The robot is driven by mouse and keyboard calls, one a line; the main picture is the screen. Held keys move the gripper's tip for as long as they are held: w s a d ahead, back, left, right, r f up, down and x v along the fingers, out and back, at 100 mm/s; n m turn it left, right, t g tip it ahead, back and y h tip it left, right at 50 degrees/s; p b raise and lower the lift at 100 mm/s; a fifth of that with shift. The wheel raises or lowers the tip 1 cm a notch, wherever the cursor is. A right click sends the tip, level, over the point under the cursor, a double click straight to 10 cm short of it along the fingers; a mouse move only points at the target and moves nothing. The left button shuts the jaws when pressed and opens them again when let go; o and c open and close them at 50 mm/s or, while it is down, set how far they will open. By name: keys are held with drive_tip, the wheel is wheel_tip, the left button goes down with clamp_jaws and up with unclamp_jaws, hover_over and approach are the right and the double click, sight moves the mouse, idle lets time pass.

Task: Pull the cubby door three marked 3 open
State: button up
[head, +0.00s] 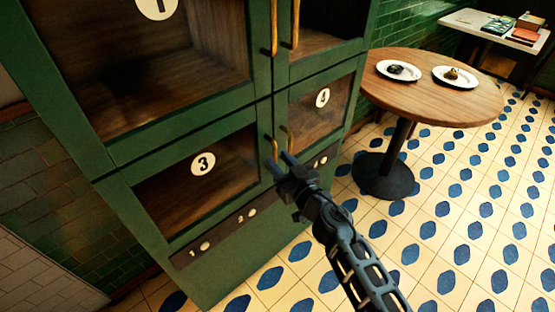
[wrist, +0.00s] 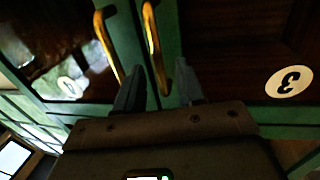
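Cubby door three (head: 150,210) is a green-framed glass door at the lower left of the cabinet, with a white disc marked 3 (head: 203,163). It looks shut. Its brass handle (head: 271,148) stands upright at its right edge, beside the handle of door four. My gripper (head: 279,160) is at the lower end of these handles, fingers apart. In the wrist view, the disc marked 3 (wrist: 289,81) is upside down at right. Door three's handle (wrist: 153,45) runs down between the spread fingertips of my gripper (wrist: 158,88). Contact with either finger cannot be told.
Door four (head: 318,112) adjoins on the right; its handle (wrist: 105,45) lies just outside the left finger in the wrist view. A round wooden table (head: 430,98) with two plates stands right of the cabinet. Tiled floor (head: 440,240) is clear in front.

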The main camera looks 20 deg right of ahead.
drive_tip(key=shift+w+a, duration=0.1)
drive_tip(key=shift+w, duration=0.6)
clamp_jaws()
